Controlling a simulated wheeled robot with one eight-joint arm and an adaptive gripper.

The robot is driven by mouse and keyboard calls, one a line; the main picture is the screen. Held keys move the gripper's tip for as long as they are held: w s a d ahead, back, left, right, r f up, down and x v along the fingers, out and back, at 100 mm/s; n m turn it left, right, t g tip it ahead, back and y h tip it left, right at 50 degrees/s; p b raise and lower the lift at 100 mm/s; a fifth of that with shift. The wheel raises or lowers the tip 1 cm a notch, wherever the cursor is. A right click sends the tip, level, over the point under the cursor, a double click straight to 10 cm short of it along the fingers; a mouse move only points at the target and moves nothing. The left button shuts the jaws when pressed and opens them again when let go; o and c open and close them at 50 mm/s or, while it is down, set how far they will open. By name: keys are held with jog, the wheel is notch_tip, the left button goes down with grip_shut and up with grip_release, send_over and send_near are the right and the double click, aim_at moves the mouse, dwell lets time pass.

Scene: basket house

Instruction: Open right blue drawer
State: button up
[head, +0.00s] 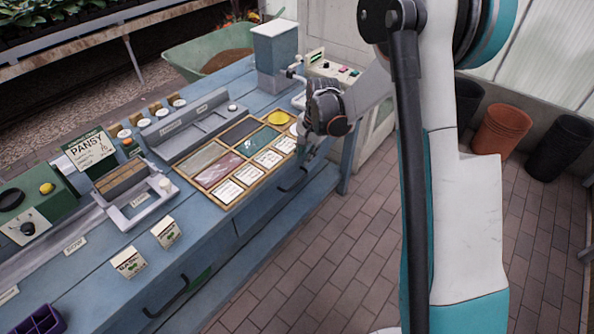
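The right blue drawer (268,209) is in the front of the blue workbench (205,219), at its right part in the head view. It looks closed, flush with the bench front. Its dark bar handle (292,182) shows near the right end of the bench. My gripper (306,150) points down just above the bench's front edge, a little above and right of this handle. A gap to the handle seems to show. The fingers are small, dark and partly hidden by the wrist, so their opening is unclear.
A wooden tray (231,202) of seed cards lies on the bench by my gripper. A left drawer with its own handle (168,300) is nearer. A blue hopper (277,55) stands behind. The brick floor (330,250) before the bench is clear. Pots (503,128) stand right.

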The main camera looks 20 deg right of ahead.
aim_at(298, 182)
jog(key=w+f+b, duration=0.1)
jog(key=f, duration=0.3)
jog(key=a+f+b, duration=0.1)
jog(key=f+b, duration=0.1)
jog(key=f, duration=0.3)
jog(key=w+f+b, duration=0.1)
jog(key=f+b, duration=0.1)
jog(key=f, duration=0.3)
jog(key=shift+w+a+f, duration=0.15)
jog(key=shift+w+a, duration=0.1)
jog(key=shift+w, duration=0.05)
grip_shut()
